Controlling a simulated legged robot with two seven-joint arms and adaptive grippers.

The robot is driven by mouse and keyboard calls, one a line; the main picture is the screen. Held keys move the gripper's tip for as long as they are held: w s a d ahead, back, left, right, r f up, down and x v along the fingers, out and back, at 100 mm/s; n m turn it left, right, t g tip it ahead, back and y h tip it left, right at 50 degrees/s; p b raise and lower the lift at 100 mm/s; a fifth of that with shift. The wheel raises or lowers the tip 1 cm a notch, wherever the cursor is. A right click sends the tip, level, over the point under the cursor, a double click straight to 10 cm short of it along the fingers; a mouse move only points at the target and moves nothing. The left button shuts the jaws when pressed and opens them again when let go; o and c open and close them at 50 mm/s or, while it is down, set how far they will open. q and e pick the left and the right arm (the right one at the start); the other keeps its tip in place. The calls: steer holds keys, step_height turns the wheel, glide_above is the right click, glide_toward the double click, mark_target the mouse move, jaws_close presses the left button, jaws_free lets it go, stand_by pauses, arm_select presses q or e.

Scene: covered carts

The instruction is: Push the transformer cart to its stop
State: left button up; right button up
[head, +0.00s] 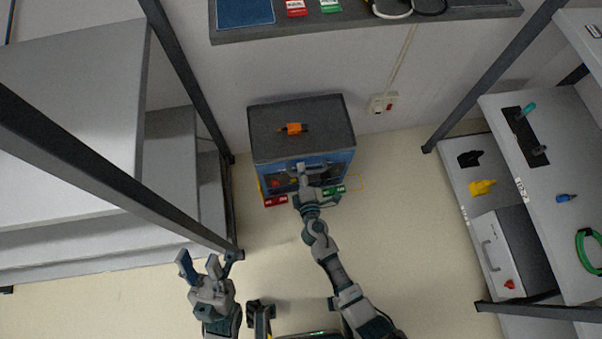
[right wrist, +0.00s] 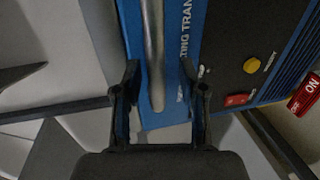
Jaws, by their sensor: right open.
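The transformer cart (head: 302,112) is a blue box with a dark top, standing against the back wall in the head view. A grey metal bar (right wrist: 154,50) runs along the panel. My right gripper (head: 306,172) is at the cart's front; its open fingers, also in the right wrist view (right wrist: 160,78), stand on either side of the bar. I cannot tell whether they touch it. My left gripper (head: 205,264) is open and empty, left of and nearer than the cart.
An orange tool (head: 292,128) lies on the cart's top. Red (head: 276,201) and green (head: 334,190) labelled pieces show low at its front. A wall socket (head: 382,102) is to its right. Shelves stand left (head: 75,85) and right (head: 560,140). A workbench edge (head: 365,25) is above; floor between is clear.

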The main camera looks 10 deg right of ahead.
steer(key=v, duration=1.1)
steer(key=shift+s, duration=0.4)
